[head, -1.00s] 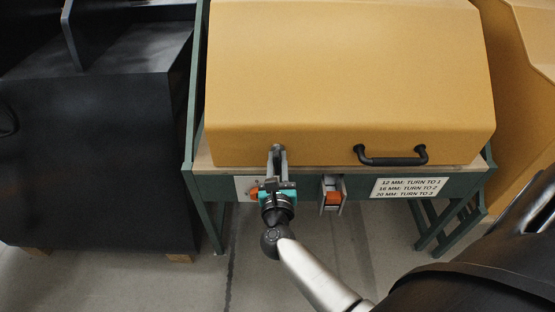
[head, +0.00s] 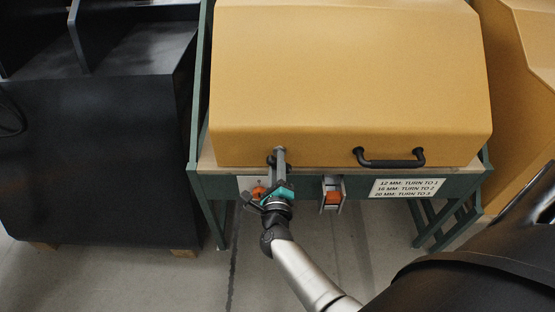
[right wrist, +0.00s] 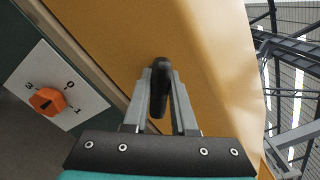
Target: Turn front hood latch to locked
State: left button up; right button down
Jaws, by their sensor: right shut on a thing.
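The yellow hood (head: 350,80) is down on the wooden top of the green bench. Its front latch, a small black lever (right wrist: 159,88), is between the fingers of my right gripper (right wrist: 160,72) in the right wrist view. In the head view my right gripper (head: 279,154) reaches up to the hood's lower front edge, left of centre, and is shut on the latch. Only a small black part of the latch (head: 271,160) shows there, left of the fingers; the fingers hide the rest. My left gripper is not in view.
An orange knob (right wrist: 47,101) on a white numbered plate (right wrist: 72,88) sits close beside the gripper. Right of it are an orange piece in a grey bracket (head: 333,197), a printed sign (head: 406,187) and the black hood handle (head: 390,162). A dark cabinet (head: 95,160) stands left.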

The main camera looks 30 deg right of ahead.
jog(key=n+p, duration=0.1)
jog(key=n, duration=0.2)
jog(key=shift+f+n, duration=0.1)
jog(key=shift+n, duration=0.3)
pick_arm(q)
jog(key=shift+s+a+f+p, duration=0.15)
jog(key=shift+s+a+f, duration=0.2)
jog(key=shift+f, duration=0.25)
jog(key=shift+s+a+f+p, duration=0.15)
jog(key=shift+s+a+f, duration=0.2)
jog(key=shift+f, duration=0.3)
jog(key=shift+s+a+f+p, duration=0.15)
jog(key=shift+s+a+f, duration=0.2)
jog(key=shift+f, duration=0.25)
pick_arm(e)
jog(key=shift+f+n, duration=0.15)
jog(key=shift+n, duration=1.65)
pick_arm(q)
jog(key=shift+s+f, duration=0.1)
pick_arm(e)
jog(key=c, duration=0.7)
grip_release()
jog(key=shift+a, duration=0.1)
